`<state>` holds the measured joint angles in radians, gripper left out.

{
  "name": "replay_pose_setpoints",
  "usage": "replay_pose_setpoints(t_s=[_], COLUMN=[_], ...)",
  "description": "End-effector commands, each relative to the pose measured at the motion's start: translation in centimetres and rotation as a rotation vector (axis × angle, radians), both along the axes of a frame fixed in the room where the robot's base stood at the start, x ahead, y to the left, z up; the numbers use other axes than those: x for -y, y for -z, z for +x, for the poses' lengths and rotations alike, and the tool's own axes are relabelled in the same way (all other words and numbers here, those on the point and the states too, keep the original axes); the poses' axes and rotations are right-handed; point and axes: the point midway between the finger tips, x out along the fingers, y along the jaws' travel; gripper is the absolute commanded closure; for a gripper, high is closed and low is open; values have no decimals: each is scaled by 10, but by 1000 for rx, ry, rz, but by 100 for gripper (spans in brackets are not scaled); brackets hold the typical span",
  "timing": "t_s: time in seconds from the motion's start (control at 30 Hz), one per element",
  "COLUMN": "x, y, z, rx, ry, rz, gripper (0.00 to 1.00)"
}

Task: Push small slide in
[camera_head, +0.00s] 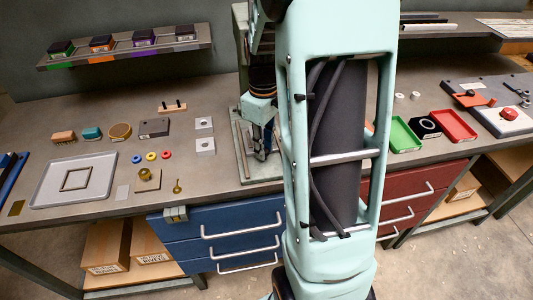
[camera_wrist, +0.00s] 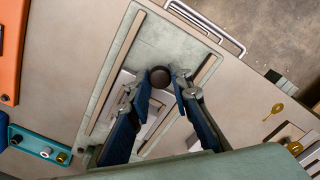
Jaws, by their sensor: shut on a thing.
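The small slide (camera_wrist: 160,108) shows in the wrist view as a pale metal plate, between two long rails on the grey-green press bed (camera_wrist: 118,62). A dark round knob (camera_wrist: 160,75) stands at the slide's upper end. My gripper (camera_wrist: 161,82) has its two fingers on either side of the knob and is shut on it. The fingers and my wrist hide much of the slide. In the head view, my gripper (camera_head: 264,148) is low over the press base (camera_head: 262,174), and the slide cannot be made out there.
The press column (camera_head: 242,60) stands behind my gripper. A green tray (camera_head: 400,136) and a red tray (camera_head: 453,127) lie right of my arm. A blue drawer unit (camera_head: 220,240) is below the bench edge.

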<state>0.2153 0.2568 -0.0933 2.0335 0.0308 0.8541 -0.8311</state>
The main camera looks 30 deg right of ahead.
Motion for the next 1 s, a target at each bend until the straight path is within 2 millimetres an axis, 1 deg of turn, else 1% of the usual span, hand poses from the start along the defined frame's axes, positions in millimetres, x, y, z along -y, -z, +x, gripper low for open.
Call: replay_pose_setpoints(t_s=[0.03, 0.1, 0.2, 0.3, 0.57, 0.6, 0.73, 0.77, 1.0], x=[3, 7, 9, 11, 11, 11, 11, 11, 10], y=[-1, -2, -1, -1, -2, -2, -2, -1, -1], z=[10, 21, 31, 35, 38, 38, 37, 37, 36], rx=[3, 3, 4, 4, 10, 11, 11, 10, 4], ry=[0, 1, 1, 1, 0, 0, 0, 0, 0], rz=[-2, -2, -1, -1, -3, -3, -3, -3, -1], gripper=[100, 100, 100, 100, 100, 80, 65, 63, 63])
